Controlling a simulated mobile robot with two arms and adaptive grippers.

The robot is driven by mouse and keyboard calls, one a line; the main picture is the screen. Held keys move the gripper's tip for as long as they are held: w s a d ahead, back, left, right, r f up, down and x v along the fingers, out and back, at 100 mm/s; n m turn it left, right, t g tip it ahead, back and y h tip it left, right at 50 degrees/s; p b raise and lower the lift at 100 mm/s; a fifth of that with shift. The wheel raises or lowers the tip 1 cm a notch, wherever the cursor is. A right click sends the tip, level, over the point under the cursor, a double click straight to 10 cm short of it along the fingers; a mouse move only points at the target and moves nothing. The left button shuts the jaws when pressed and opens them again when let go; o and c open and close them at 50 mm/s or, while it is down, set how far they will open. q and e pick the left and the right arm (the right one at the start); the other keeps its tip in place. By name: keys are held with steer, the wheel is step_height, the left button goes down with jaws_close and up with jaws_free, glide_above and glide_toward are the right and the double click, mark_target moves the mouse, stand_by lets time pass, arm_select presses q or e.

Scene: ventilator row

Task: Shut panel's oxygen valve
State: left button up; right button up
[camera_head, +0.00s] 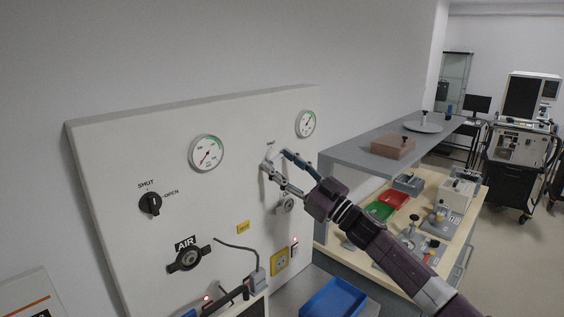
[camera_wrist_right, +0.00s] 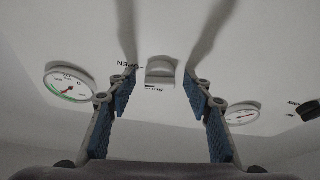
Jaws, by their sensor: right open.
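The oxygen valve shows in the right wrist view as a pale grey knob (camera_wrist_right: 161,71) on the white wall panel (camera_head: 120,150). The labels OPEN and SHUT appear upside down beside it. In the head view my right gripper (camera_head: 275,160) covers most of this valve. The right gripper is open, with one finger on each side of the knob. Gaps show between the fingers and the knob in the wrist view, so I see no contact. I cannot tell exactly which label the knob points at.
A black SHUT/OPEN knob (camera_head: 150,204) sits at the panel's left, above the AIR outlet (camera_head: 188,258). Two gauges, left (camera_head: 206,153) and right (camera_head: 306,124), flank the gripper. A grey outlet (camera_head: 286,206) is below it. A grey shelf (camera_head: 350,157) juts out on the right.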

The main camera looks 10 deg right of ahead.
steer(key=c, duration=1.2)
steer(key=shift+n, duration=0.4)
steer(key=n+g, duration=0.1)
steer(key=n, duration=0.1)
steer(key=n+y+b, duration=0.1)
steer(key=shift+w+d+n+g+y, duration=0.1)
steer(key=shift+d+n+g+y, duration=0.05)
steer(key=shift+n+g+y, duration=0.2)
steer(key=n+g, duration=0.1)
steer(key=n, duration=0.2)
steer(key=n+g, duration=0.2)
steer(key=n, duration=0.1)
steer(key=shift+w+d+r+y+b, duration=0.1)
steer(key=shift+d+r+y+b, duration=0.1)
steer(key=shift+y+b, duration=0.15)
steer(key=n, duration=0.2)
steer(key=n+g, duration=0.1)
steer(key=n, duration=0.1)
steer(key=shift+r+g, duration=0.15)
steer(key=shift+g, duration=0.1)
steer(key=shift+r+n+g+h+p, duration=0.15)
steer(key=shift+n+g+h+p, duration=0.35)
steer(key=shift+n, duration=1.55)
steer(key=shift+h, duration=0.3)
